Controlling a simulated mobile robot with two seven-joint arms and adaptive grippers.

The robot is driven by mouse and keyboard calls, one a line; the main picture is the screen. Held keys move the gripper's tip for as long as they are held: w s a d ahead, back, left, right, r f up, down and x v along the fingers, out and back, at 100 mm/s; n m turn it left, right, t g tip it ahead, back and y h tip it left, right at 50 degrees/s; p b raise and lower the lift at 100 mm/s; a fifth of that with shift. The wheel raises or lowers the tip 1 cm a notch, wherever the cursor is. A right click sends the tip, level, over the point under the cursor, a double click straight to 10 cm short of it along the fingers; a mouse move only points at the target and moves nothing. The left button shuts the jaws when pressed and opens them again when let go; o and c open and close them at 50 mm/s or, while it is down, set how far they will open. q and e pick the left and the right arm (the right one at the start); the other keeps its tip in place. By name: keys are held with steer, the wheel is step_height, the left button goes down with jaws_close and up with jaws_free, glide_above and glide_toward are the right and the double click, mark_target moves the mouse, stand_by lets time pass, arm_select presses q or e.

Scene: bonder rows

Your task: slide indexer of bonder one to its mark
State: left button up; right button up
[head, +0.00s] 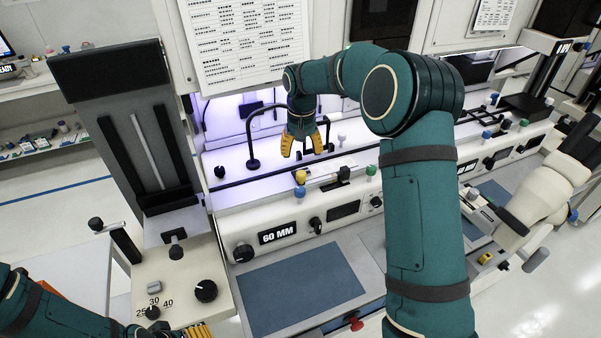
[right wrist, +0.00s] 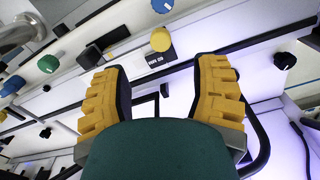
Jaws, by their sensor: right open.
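Bonder one is not marked by any name I can read; the nearest machine carries a "60 MM" plate (head: 278,233). Along its ledge are a yellow knob (head: 300,176), a black block (head: 343,174) and a green knob (head: 371,170). I cannot tell which part is the indexer or where its mark is. My right gripper (head: 302,153) is open and empty, pointing down just above the ledge near the yellow knob. In the right wrist view, the yellow knob (right wrist: 160,40) lies beyond the open fingertips (right wrist: 157,82), apart from them. My left gripper (head: 198,331) shows only partly at the bottom edge.
A black bent-tube frame (head: 252,130) stands behind my right gripper. A panel with a dark dial (head: 205,291) and the numbers 25, 30 and 40 is at lower left. A blue mat (head: 300,288) lies bare in front. Another machine stands at right.

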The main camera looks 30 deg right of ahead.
mark_target(301, 173)
step_height(301, 173, down, 9)
steer(key=shift+r, duration=0.1)
steer(key=shift+c, duration=0.2)
jaws_close()
